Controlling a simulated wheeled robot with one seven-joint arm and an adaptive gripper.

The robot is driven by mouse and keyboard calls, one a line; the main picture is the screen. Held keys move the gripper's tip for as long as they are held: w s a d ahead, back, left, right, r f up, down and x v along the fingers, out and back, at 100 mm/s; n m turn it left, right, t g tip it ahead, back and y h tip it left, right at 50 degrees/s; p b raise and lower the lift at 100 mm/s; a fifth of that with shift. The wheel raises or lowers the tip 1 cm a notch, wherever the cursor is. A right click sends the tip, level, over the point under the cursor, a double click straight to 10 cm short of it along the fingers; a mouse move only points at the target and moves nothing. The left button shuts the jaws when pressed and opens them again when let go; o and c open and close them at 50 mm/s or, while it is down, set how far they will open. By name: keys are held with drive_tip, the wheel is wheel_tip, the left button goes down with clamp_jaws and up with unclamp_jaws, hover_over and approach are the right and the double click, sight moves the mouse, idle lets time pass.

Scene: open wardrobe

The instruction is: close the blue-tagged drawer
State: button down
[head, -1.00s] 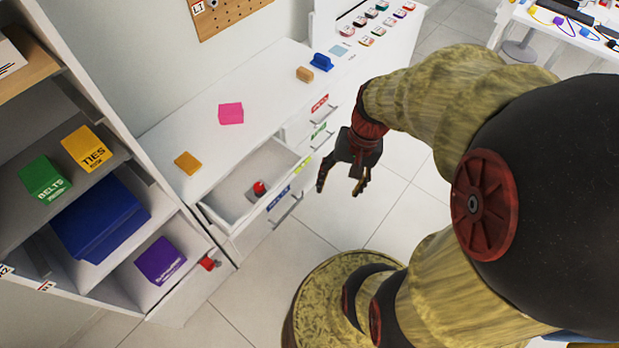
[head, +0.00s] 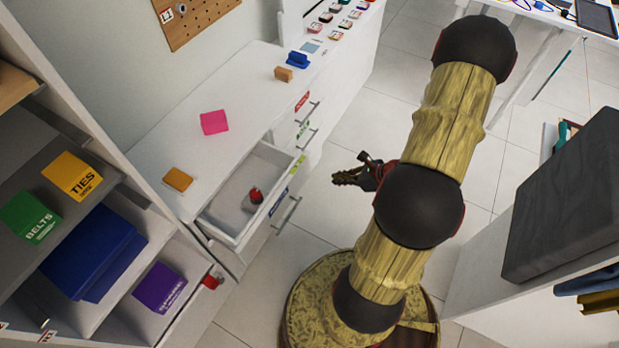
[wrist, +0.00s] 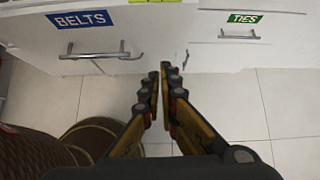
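The blue-tagged drawer (head: 245,237) stands pulled out of the low white cabinet. A small red item on a grey base (head: 256,195) is inside it. Its blue tag (head: 277,203) and bar handle (head: 288,215) are on the front; in the wrist view the tag (wrist: 88,20) reads BELTS, above the handle (wrist: 94,52). My gripper (head: 337,178) is over the floor, to the right of the drawer front and apart from it. In the wrist view its fingertips (wrist: 159,75) are nearly together, with nothing held between them, and lie right of the handle.
A green TIES tag (wrist: 243,18) and handle (wrist: 239,36) are on a neighbouring drawer. A pink block (head: 214,122) and an orange block (head: 178,180) lie on the cabinet top (head: 235,90). The open shelving (head: 100,150) is at left. Floor lies clear before the drawers.

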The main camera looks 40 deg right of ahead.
drive_tip(key=b, duration=0.5)
approach(302, 179)
drive_tip(key=shift+x, duration=2.15)
drive_tip(key=w+a, duration=0.2)
drive_tip(key=w, duration=0.3)
drive_tip(key=w+a+b, duration=0.1)
drive_tip(key=w, duration=0.4)
drive_tip(key=w+a+b, duration=0.1)
drive_tip(key=w+a, duration=0.1)
drive_tip(key=w, duration=0.3)
drive_tip(key=shift+w+a, duration=0.45)
drive_tip(key=shift+w, duration=0.4)
